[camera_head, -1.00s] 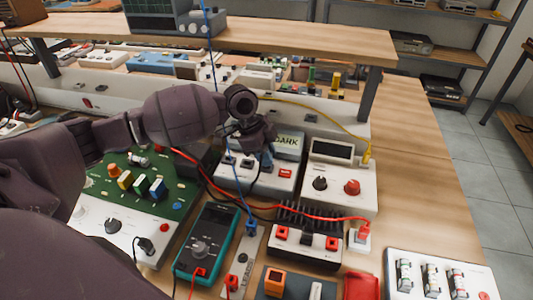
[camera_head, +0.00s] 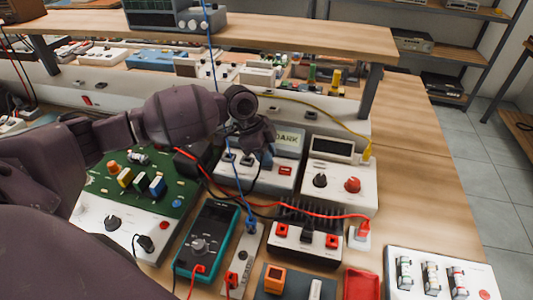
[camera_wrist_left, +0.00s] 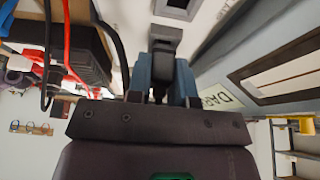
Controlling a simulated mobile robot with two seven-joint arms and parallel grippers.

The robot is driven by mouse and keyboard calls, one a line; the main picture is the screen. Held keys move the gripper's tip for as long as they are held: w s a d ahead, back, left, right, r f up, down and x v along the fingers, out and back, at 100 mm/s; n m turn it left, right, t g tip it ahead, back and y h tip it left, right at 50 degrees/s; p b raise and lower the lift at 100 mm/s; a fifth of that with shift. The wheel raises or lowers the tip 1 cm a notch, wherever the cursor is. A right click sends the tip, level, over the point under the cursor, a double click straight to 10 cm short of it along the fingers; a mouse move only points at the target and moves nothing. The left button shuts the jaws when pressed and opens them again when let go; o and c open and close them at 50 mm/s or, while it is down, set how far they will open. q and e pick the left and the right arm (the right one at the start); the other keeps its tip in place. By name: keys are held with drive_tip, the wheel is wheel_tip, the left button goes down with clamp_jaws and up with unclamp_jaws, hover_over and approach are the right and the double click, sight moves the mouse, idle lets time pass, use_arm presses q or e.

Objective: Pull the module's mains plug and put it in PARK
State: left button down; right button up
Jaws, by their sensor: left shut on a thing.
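The blue fingers are shut on a dark plug (camera_wrist_left: 164,45), seen in the left wrist view. In that view a square, grey-rimmed socket (camera_wrist_left: 178,9) lies beyond the plug; I cannot tell whether the plug touches it. In the head view the arm and fingers hide the plug. Two dark sockets (camera_head: 246,159) show left of the fingers. My right gripper is not in view.
Red and blue leads cross near the gripper. A green circuit board (camera_head: 180,203) and a teal multimeter (camera_head: 205,240) stand left and in front. A white unit with knobs (camera_head: 342,183) stands right. A shelf (camera_head: 290,42) runs behind; bare bench (camera_head: 425,185) lies at the right.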

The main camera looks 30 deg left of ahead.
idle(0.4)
use_arm(q)
drive_tip(key=c, duration=1.2)
unclamp_jaws()
drive_tip(key=shift+o, duration=1.3)
drive_tip(key=d+p+v, duration=0.1)
drive_tip(key=p+v, duration=0.4)
drive_tip(key=v, duration=1)
drive_tip(key=shift+w+d+r+p, duration=0.2)
drive_tip(key=shift+w+r+p, duration=0.1)
drive_tip(key=shift+r, duration=0.25)
